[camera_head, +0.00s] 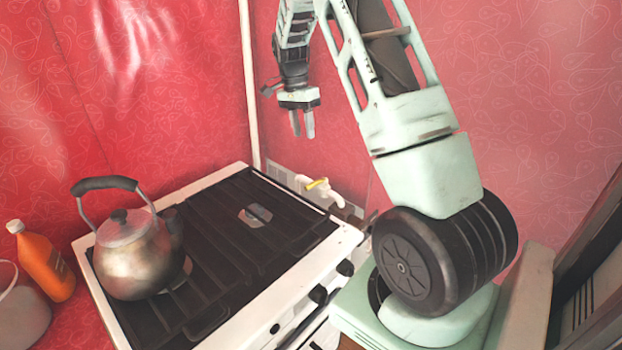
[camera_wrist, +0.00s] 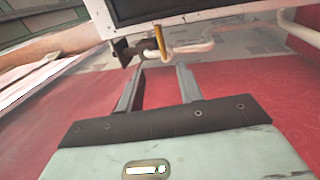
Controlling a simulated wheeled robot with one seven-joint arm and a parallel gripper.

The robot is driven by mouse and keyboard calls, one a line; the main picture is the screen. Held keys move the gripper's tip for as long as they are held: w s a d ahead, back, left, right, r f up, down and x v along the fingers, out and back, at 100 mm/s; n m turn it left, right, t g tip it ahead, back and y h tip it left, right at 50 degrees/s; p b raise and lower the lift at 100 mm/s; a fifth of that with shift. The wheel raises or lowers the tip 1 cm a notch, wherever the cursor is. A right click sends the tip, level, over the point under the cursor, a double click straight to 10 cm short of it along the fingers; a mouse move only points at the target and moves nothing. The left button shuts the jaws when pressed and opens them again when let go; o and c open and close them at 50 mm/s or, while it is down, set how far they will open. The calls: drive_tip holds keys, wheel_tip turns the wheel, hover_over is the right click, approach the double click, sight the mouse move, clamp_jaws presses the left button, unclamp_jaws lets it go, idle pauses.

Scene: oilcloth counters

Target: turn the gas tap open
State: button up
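The gas tap has a yellow lever (camera_head: 317,184) on a white pipe (camera_head: 322,193) behind the stove's back right corner. In the wrist view the yellow lever (camera_wrist: 160,42) stands just beyond my fingertips, with the white pipe (camera_wrist: 190,49) bending beside it. My gripper (camera_head: 303,132) hangs above and behind the stove, fingers down, apart from the tap. In the wrist view my gripper (camera_wrist: 160,70) has its two fingers spread with nothing between them.
The stove (camera_head: 250,215) has a black grate and a white rim. A metal kettle (camera_head: 135,260) stands on its left side. An orange bottle (camera_head: 45,262) stands left of the stove. A thin white pipe (camera_head: 248,80) runs up the red wall.

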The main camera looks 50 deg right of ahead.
sight(316, 184)
drive_tip(key=s+f+p, duration=0.1)
drive_tip(key=f, duration=0.4)
drive_tip(key=s+f+p, duration=0.1)
drive_tip(key=f, duration=0.4)
drive_tip(key=s+f, duration=0.1)
drive_tip(key=f, duration=0.4)
drive_tip(key=shift+a+f+p, duration=0.15)
drive_tip(key=shift+p, duration=0.25)
clamp_jaws()
